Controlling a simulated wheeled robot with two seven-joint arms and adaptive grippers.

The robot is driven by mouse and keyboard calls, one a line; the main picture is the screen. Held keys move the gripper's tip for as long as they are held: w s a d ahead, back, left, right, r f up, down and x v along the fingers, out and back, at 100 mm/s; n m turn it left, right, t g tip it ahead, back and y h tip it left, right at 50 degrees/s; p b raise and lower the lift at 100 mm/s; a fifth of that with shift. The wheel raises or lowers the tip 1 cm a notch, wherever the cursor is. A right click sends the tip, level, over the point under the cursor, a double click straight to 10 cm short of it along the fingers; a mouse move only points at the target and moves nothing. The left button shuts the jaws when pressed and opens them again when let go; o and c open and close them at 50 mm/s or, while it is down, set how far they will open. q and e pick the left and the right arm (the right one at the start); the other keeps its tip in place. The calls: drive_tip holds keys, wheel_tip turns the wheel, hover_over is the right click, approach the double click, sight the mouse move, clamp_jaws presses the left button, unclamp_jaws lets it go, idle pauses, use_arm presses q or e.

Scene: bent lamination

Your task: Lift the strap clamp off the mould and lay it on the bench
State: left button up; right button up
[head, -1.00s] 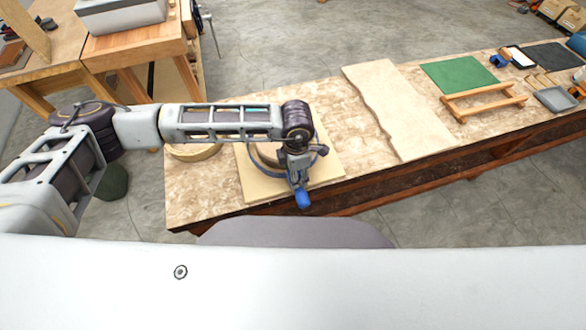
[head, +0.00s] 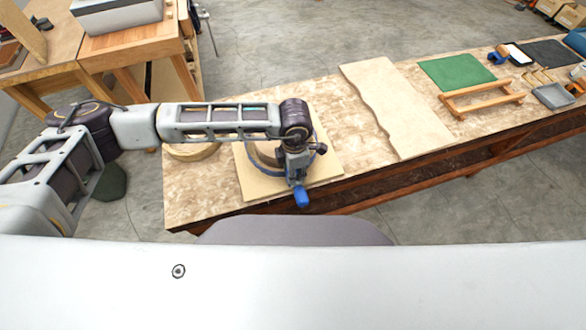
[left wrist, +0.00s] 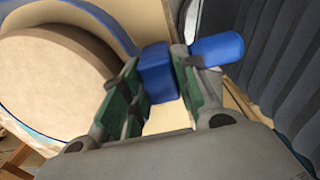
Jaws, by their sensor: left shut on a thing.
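The strap clamp shows a blue strap (head: 257,167), a blue block (left wrist: 157,72) and a blue handle (head: 301,197). The handle also shows in the left wrist view (left wrist: 217,48). My left gripper (head: 297,174) is shut on the blue block, which sits between its fingers (left wrist: 152,80) in the left wrist view. The strap curves around the round mould (left wrist: 50,85); I cannot tell if it touches the mould or is raised off it. My left arm hides much of the mould in the head view. My right gripper is not in view.
The mould's pale square board (head: 250,184) lies on the bench (head: 190,205) near its front edge. A round wooden piece (head: 192,153) is to its left. A wavy-edged board (head: 395,110), green mat (head: 455,72) and wooden frame (head: 482,100) lie to the right. Bare bench shows between the boards.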

use_arm(q)
drive_tip(key=shift+r, duration=0.15)
wheel_tip(320, 180, up, 8)
drive_tip(key=shift+b, duration=0.85)
drive_tip(key=shift+r, duration=1)
drive_tip(key=shift+r, duration=0.1)
